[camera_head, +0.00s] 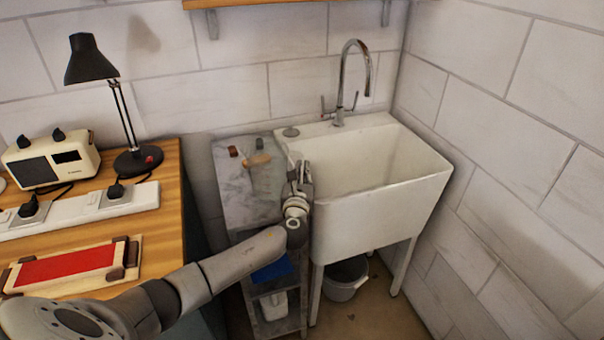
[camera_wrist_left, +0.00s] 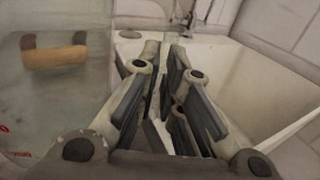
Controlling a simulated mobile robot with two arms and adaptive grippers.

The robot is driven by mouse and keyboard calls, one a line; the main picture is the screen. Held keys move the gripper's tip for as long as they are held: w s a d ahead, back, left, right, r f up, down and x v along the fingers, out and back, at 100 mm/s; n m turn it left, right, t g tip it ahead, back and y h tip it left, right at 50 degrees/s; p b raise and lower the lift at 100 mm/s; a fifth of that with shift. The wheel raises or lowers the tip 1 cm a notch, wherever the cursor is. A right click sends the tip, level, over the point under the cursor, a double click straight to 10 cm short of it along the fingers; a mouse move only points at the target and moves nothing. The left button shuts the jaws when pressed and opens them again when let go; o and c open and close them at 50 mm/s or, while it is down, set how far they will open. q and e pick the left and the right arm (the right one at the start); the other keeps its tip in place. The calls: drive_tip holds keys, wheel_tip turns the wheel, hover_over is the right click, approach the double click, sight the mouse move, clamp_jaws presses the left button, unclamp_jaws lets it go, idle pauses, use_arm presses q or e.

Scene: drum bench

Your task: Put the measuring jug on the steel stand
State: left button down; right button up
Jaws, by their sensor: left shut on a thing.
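The measuring jug (camera_wrist_left: 60,110) is clear, with small red marks, and fills the left of the left wrist view. In the head view its faint see-through body (camera_head: 266,183) shows over the right part of the grey top of the steel stand (camera_head: 235,205). My left gripper (camera_head: 302,172) is at the right side of the jug, beside the sink's left edge. Its fingers (camera_wrist_left: 165,60) are shut on the jug, apparently at its handle, which they mostly hide. I cannot tell whether the jug's base touches the stand. My right gripper is not in view.
A wooden-handled thing (camera_head: 257,160) and small dark red block (camera_head: 233,151) lie at the stand's back. The white sink (camera_head: 375,215) with its tap (camera_head: 344,85) adjoins on the right. The wooden bench (camera_head: 170,210), holding a lamp (camera_head: 138,160), is left.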

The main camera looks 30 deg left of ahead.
use_arm(q)
drive_tip(key=shift+f, duration=0.2)
drive_tip(key=c, duration=1.6)
unclamp_jaws()
drive_tip(key=shift+r, duration=0.2)
drive_tip(key=shift+s+d+f, duration=0.1)
drive_tip(key=shift+s+d, duration=0.05)
drive_tip(key=shift+s, duration=0.15)
drive_tip(key=v, duration=1.1)
drive_tip(key=shift+s, duration=0.2)
drive_tip(key=shift+d, duration=0.1)
